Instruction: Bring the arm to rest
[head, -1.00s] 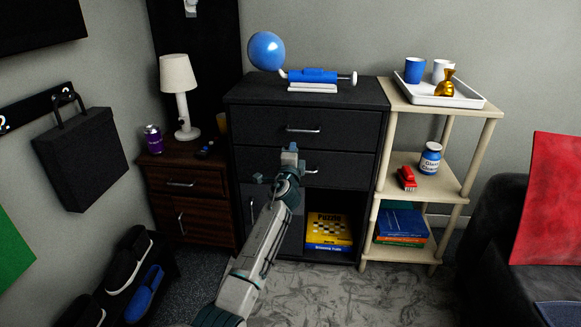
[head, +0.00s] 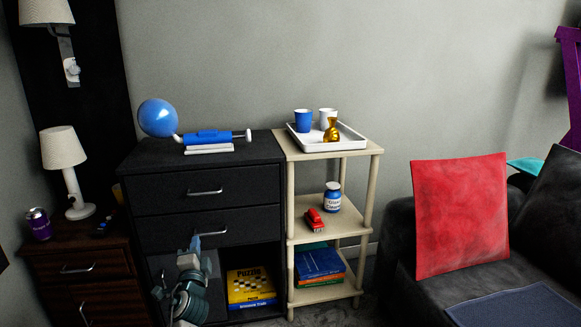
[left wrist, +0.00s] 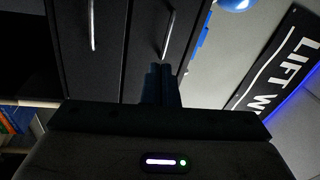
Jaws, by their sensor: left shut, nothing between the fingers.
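My left gripper (head: 195,243) is low in the head view, in front of the black dresser (head: 205,160), with its fingertips just below the handle of the second drawer (head: 211,232). The fingers are together and hold nothing. In the left wrist view the closed fingers (left wrist: 161,72) point at the dark drawer fronts, near a drawer handle (left wrist: 168,35). I cannot tell whether they touch the dresser. Both drawers look closed. My right gripper is not in view.
A blue balloon (head: 158,118) and a blue item (head: 208,137) are on the dresser. A cream shelf (head: 360,190) with a white tray (head: 350,144) stands beside it. A dark sofa (head: 398,270) with a red cushion (head: 460,215) is at right. A lamp (head: 63,148) is at left.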

